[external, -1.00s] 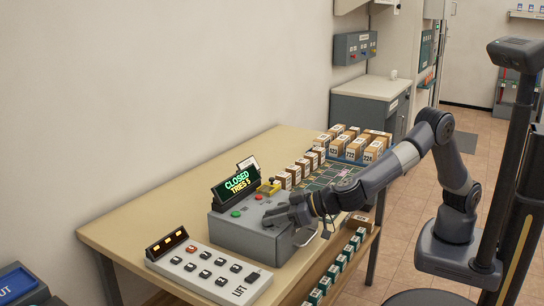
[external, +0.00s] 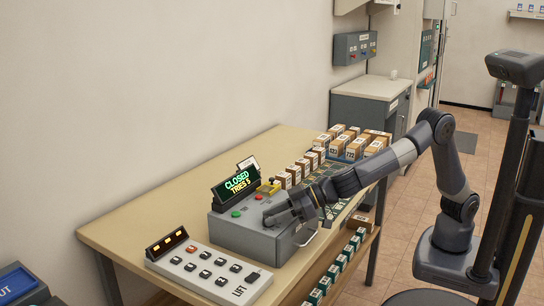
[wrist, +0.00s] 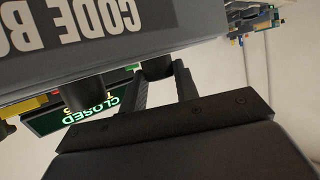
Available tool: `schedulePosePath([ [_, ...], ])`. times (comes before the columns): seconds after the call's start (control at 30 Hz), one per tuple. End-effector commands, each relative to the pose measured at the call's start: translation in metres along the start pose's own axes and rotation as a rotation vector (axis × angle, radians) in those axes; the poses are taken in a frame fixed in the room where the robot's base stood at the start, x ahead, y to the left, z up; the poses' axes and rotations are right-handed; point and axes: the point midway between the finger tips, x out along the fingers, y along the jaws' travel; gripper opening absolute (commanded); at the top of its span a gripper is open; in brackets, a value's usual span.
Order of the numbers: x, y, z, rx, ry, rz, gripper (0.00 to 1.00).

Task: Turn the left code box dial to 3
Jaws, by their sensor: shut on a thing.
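The grey code box (external: 240,234) sits on the table with a lit display (external: 237,184) reading CLOSED and a line of TRIES below. In the wrist view the box (wrist: 180,40) is upside down, its large lettering cut off at the edge. My gripper (external: 268,216) is over the box top, coming from the right. In the wrist view, its two fingers (wrist: 160,84) are shut around a dark round dial (wrist: 154,68). A second dark dial (wrist: 85,92) stands to the left, clear of the fingers. The dial's setting cannot be read.
A white keypad panel (external: 210,272) marked LIFT lies in front of the box. A yellow part (external: 269,187) and red and green buttons are on the box. Several numbered cartons (external: 345,148) stand behind to the right. The table's left side (external: 150,222) is bare.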

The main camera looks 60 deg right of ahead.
Motion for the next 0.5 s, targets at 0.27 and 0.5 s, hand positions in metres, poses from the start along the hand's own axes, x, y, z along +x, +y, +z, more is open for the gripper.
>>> schedulePosePath([
  [0.27, 0.0, -0.0002, -0.0004, 0.0, 0.001, 0.0, 0.07],
  [0.5, 0.0, -0.0001, -0.0003, 0.0, 0.0, 0.0, 0.48],
])
